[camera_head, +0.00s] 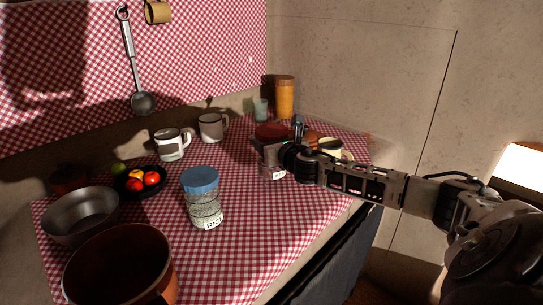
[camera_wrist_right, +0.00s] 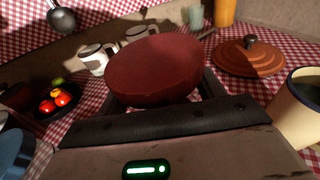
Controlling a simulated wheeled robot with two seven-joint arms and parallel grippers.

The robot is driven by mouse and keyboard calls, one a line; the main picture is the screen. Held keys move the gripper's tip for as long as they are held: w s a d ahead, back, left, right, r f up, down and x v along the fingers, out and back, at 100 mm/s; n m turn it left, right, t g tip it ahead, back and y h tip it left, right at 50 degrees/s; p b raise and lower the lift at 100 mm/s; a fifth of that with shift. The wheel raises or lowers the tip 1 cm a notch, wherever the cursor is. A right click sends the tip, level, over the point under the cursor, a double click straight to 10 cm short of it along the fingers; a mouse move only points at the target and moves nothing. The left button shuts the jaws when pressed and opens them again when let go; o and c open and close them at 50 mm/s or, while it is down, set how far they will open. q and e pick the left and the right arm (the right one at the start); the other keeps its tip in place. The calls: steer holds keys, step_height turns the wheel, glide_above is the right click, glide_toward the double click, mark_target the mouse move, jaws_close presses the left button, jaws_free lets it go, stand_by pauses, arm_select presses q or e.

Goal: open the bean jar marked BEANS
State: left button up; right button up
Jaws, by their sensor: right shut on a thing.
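A jar (camera_head: 267,162) with a pale, partly covered label stands toward the back right of the checked cloth in the head view; I cannot read its full label. Its dark red round lid (camera_head: 272,132) is above the jar body. My right gripper (camera_head: 287,154) reaches in from the right and is shut on the lid. In the right wrist view the lid (camera_wrist_right: 155,70) fills the space between the fingers, slightly tilted in the picture. I cannot tell whether the lid still touches the jar rim. My left gripper is not in view.
A blue-lidded jar (camera_head: 204,200) marked RICE stands in front. Mugs (camera_head: 172,145), a fruit plate (camera_head: 140,181), a grey bowl (camera_head: 80,214) and a brown pot (camera_head: 120,265) are leftward. An orange lid (camera_wrist_right: 248,58) and cream cup (camera_wrist_right: 300,105) lie close right of my gripper.

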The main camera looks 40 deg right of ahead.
steer(key=shift+w+d+f, duration=0.2)
steer(key=shift+w+f, duration=0.1)
steer(key=shift+f, duration=0.1)
steer(key=shift+f+b, duration=0.45)
steer(key=shift+f, duration=1.05)
steer(key=shift+f, duration=0.2)
steer(key=o, duration=1.9)
steer(key=shift+r, duration=0.15)
steer(key=v, duration=1.2)
